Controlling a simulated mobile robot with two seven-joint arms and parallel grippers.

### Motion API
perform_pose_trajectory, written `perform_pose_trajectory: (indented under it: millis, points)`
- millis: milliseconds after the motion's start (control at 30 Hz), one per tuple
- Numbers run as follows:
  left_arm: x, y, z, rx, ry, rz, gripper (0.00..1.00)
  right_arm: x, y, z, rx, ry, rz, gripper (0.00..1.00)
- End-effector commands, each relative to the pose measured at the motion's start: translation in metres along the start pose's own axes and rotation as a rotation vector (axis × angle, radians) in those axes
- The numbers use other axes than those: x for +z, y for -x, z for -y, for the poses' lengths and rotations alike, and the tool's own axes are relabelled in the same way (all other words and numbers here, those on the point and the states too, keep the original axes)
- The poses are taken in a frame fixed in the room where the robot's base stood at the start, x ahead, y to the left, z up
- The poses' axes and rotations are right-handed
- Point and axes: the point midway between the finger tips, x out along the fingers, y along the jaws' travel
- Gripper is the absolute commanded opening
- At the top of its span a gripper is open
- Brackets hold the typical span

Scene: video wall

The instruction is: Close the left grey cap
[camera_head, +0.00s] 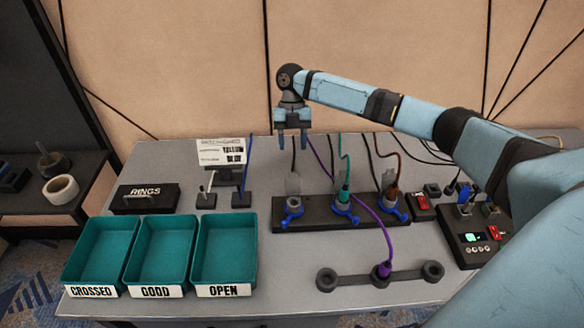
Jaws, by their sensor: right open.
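The left grey cap (292,185) stands raised at the back of the left socket (294,203) on a black socket strip (318,222). No plug shows in that socket, and a blue lever sits at its base. My right gripper (293,146) is open and empty, fingers pointing down, above and behind the left cap and apart from it. The middle socket holds a teal plug (344,193) and the right socket holds a brown plug (390,189); grey caps stand behind them. My left gripper is not in view.
Three teal trays (225,218) labelled CROSSED, GOOD and OPEN stand at the left. A purple cable runs to a dark bar (350,279) in front. A RINGS box (145,196) and a control box (478,241) flank the strip. Cables hang behind it.

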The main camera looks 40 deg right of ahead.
Motion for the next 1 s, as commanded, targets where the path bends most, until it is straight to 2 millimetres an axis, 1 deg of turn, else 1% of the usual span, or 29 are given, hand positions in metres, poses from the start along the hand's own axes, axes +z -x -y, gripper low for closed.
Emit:
perform_pose_trajectory:
  millis: [33, 200, 300, 400, 567, 800, 833, 867, 900, 967, 1000]
  points:
    - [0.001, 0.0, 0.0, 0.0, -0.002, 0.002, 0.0, 0.0, -0.012, 0.001, -0.002, -0.001, -0.002, 0.49]
    - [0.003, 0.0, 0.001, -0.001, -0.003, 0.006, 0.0, 0.0, -0.045, 0.0, -0.001, -0.001, -0.001, 0.49]
    - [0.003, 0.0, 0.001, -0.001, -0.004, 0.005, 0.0, 0.0, -0.06, 0.0, -0.001, -0.001, -0.001, 0.49]
    - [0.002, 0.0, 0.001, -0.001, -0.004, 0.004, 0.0, 0.0, -0.071, 0.0, 0.0, -0.001, 0.0, 0.49]
    - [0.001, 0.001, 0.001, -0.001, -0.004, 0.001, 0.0, 0.0, -0.078, -0.001, 0.001, -0.001, 0.001, 0.49]
    - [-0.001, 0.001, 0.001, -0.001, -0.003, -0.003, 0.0, 0.0, -0.079, -0.001, 0.001, -0.001, 0.001, 0.49]
    - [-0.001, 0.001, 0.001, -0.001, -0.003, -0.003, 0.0, 0.0, -0.079, -0.001, 0.001, -0.001, 0.001, 0.44]
    - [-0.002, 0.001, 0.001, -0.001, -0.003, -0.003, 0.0, 0.0, -0.079, -0.001, 0.001, -0.001, 0.001, 0.37]
    - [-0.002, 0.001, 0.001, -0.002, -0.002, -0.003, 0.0, 0.0, -0.079, -0.001, 0.001, -0.001, 0.001, 0.28]
    - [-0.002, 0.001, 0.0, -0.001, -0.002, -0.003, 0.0, 0.0, -0.079, -0.001, 0.001, -0.001, 0.001, 0.14]
    - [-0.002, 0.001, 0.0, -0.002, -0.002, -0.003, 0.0, 0.0, -0.079, -0.001, 0.001, -0.001, 0.001, 0.05]
